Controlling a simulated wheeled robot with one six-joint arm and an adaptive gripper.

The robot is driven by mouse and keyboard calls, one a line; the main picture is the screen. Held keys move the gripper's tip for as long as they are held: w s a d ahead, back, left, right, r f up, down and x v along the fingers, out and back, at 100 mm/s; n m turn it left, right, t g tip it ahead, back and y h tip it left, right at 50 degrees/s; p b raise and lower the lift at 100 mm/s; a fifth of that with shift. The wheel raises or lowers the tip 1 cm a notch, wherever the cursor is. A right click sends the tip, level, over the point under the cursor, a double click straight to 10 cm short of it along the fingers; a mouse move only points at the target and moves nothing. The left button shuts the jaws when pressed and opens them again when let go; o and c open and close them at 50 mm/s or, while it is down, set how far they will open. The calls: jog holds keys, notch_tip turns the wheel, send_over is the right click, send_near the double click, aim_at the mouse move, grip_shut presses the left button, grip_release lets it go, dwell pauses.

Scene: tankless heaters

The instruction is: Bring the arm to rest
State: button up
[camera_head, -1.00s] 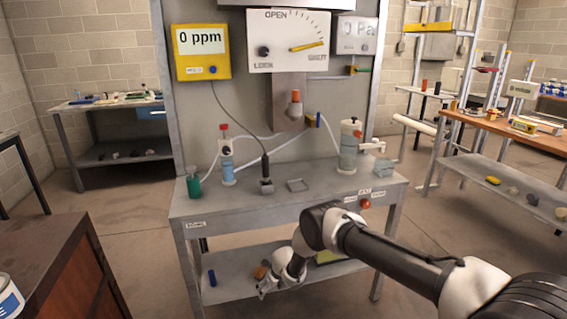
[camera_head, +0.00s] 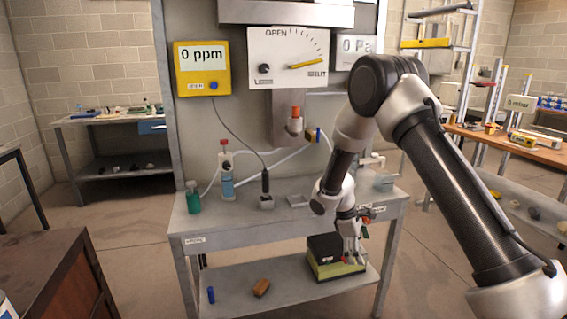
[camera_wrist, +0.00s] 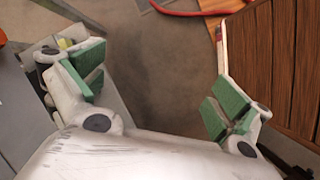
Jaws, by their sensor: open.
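My arm is raised with its elbow high at the right of the head view, and its forearm slopes down to the left. My gripper (camera_head: 350,252) hangs at the front right of the grey workbench (camera_head: 215,226), in front of a black and yellow box on the lower shelf. In the wrist view my gripper (camera_wrist: 157,90) is open, its green-padded fingers wide apart with nothing between them. Floor shows in the gap. In the head view the arm hides part of the bench's right side and the glassware there.
A yellow 0 ppm meter (camera_head: 202,68) and a dial panel (camera_head: 289,56) hang behind the bench. The black and yellow box (camera_head: 325,247) and a brown block (camera_head: 261,288) sit on the lower shelf. A brown cabinet (camera_head: 62,275) stands front left. Floor between is clear.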

jog(key=s+d+r+m+t+y, duration=0.1)
jog(key=s+d+r+m, duration=0.2)
jog(key=s+r, duration=0.8)
jog(key=s+d+r+m+t+y, duration=0.2)
jog(key=s+d+r+m, duration=0.2)
jog(key=s+r, duration=0.7)
jog(key=s+d+r+m+t+y, duration=0.1)
jog(key=s+d+r+m, duration=0.3)
jog(key=s+r, duration=0.6)
notch_tip(320, 180, up, 2)
jog(key=shift+s+d+r+m+t, duration=0.2)
jog(key=shift+s+m+t, duration=0.3)
jog(key=shift+m, duration=0.5)
jog(key=shift+w, duration=0.1)
